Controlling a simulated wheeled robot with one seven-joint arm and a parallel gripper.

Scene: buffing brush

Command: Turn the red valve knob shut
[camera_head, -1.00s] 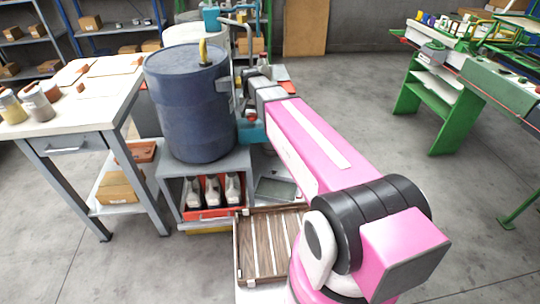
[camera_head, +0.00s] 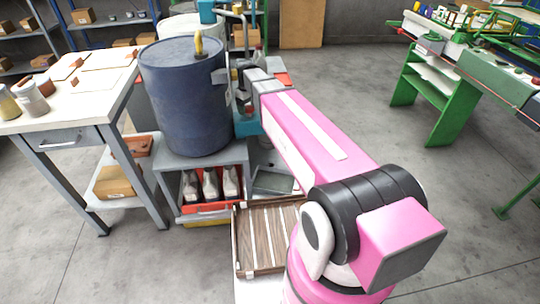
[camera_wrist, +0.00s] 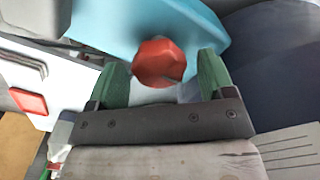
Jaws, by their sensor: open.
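The red valve knob (camera_wrist: 159,63) is a faceted red piece in the wrist view, in front of a light blue body (camera_wrist: 110,25). My gripper (camera_wrist: 161,82) is open, with one green finger on each side of the knob. The knob shows between the fingertips, with a visible gap on the right; I cannot tell whether either finger touches it. In the head view my pink arm reaches to the right side of the blue drum (camera_head: 185,100), and the knob and fingertips are hidden there.
The drum stands on a grey stand (camera_head: 170,163) with several bottles in a red tray (camera_head: 210,207) below. A workbench (camera_head: 60,105) is at left. A wooden slatted case (camera_head: 262,240) lies under my arm. A green bench (camera_head: 455,100) stands at right, with open floor between.

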